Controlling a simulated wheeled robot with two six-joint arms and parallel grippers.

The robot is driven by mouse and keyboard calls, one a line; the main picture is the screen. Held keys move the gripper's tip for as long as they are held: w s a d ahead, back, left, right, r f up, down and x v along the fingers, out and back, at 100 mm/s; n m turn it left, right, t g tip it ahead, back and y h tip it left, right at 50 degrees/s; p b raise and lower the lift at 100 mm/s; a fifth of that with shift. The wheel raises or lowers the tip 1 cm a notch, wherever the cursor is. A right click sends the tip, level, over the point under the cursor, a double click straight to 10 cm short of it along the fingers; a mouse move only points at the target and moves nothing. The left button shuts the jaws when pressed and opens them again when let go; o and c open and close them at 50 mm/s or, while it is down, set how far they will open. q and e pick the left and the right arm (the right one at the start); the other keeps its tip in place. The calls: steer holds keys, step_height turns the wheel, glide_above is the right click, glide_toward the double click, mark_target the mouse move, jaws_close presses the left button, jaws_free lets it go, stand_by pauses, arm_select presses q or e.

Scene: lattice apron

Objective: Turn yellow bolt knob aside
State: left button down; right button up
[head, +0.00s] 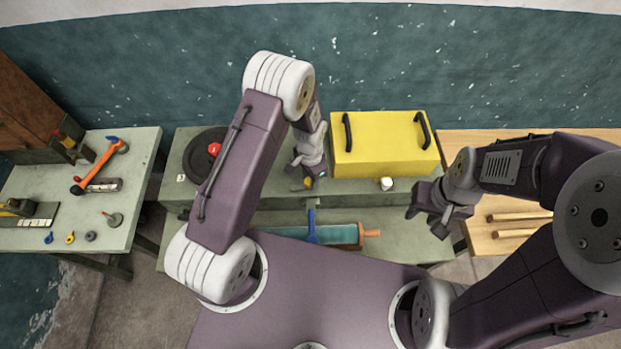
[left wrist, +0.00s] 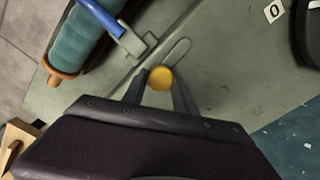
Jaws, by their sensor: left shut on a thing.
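The yellow bolt knob (left wrist: 160,78) is a round yellow cap on the grey-green bench top. In the left wrist view my left gripper (left wrist: 161,84) has one finger on each side of it and is shut on it. A grey slotted plate (left wrist: 178,50) lies beside the knob. In the head view the left gripper (head: 312,181) reaches down to the bench's front edge, and the yellow knob (head: 307,183) shows small beside its fingers. My right gripper (head: 425,222) is open and empty, above the lower shelf's right end.
A blue handle (head: 312,222) stands by a teal roller (head: 338,234) below the knob; the handle also shows in the left wrist view (left wrist: 98,14). A yellow box (head: 385,155) and a white knob (head: 386,184) sit right. A dark disc with a red knob (head: 214,150) is left.

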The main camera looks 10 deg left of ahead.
arm_select(q)
steer(key=shift+r+m, duration=0.1)
steer(key=shift+m, duration=0.2)
stand_by(0.4)
steer(key=c, duration=1)
jaws_free()
steer(key=shift+o, duration=0.2)
step_height(320, 180, up, 9)
steer(key=b, duration=0.2)
